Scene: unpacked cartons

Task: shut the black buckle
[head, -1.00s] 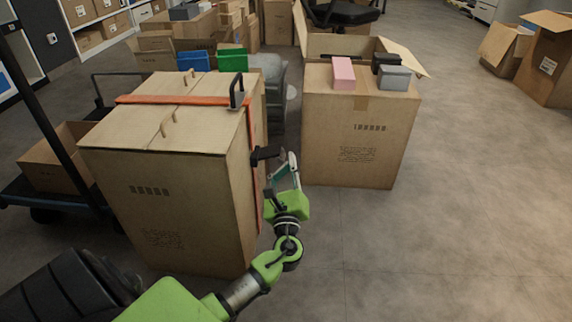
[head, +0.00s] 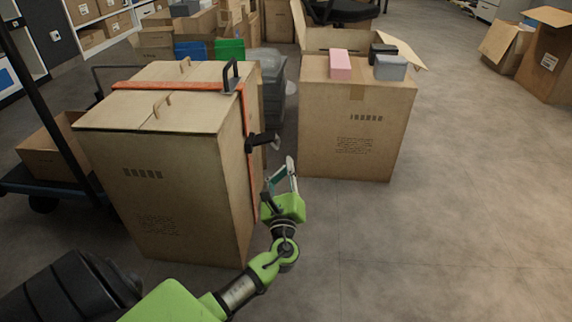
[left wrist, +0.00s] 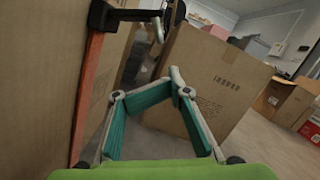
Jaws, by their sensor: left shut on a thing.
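A tall brown carton (head: 185,185) carries an orange strap (head: 248,190) over its top and down its side. The black buckle (head: 262,142) is on the side strap, its arm sticking out to the right. It shows at the top of the left wrist view (left wrist: 103,15). Another black fitting (head: 231,76) stands on the top edge. My left gripper (head: 289,163) is below and right of the buckle, apart from it. In the left wrist view its green-padded fingers bend in and meet at the tips (left wrist: 172,75); what they hold cannot be made out. My right gripper is out of view.
A second carton (head: 352,145) stands behind to the right, with a pink box (head: 340,66) and a grey box (head: 390,67) on top. The floor (head: 460,220) at the right is clear.

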